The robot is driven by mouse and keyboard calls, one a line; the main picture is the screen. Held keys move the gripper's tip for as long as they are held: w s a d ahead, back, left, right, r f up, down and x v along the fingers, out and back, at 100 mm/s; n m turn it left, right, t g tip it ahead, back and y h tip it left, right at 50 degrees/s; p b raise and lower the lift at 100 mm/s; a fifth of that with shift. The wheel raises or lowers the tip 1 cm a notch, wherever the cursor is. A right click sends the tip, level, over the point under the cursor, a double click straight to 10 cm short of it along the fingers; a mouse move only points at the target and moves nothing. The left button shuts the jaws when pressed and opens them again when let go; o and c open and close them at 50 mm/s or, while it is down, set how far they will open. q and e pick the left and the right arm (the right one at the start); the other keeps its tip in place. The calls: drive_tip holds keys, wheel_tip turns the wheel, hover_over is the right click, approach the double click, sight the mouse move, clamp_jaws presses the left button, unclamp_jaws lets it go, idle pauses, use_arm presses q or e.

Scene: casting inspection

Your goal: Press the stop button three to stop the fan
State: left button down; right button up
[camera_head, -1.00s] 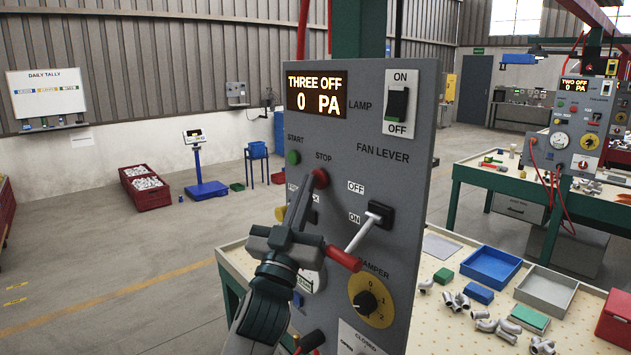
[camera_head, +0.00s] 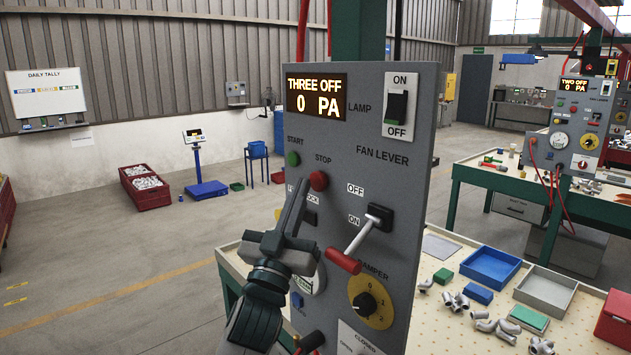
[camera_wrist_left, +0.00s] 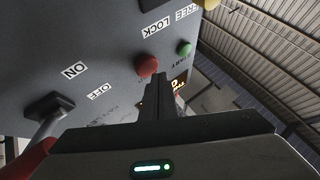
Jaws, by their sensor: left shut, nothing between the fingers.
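The grey panel (camera_head: 345,140) stands upright with a display (camera_head: 317,96) reading "THREE OFF 0 PA". In the left wrist view the fingers (camera_wrist_left: 158,82) point up beside the red button. My right gripper is not seen.
The fan lever (camera_head: 357,243) with a red grip slants down, close right of my gripper. A yellow damper dial (camera_head: 370,303) is below. A lamp switch (camera_head: 397,106) is at upper right. Trays (camera_head: 490,264) and pipe fittings lie on the table at right.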

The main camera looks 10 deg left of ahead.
use_arm(q)
drive_tip(key=shift+s, duration=0.1)
idle(0.3)
drive_tip(key=shift+s+a+p, duration=0.4)
drive_tip(key=shift+s+a, duration=0.4)
drive_tip(key=shift+s, duration=0.2)
drive_tip(key=shift+s+a+p, duration=0.35)
drive_tip(key=shift+s+a, duration=0.45)
drive_tip(key=shift+s, duration=0.15)
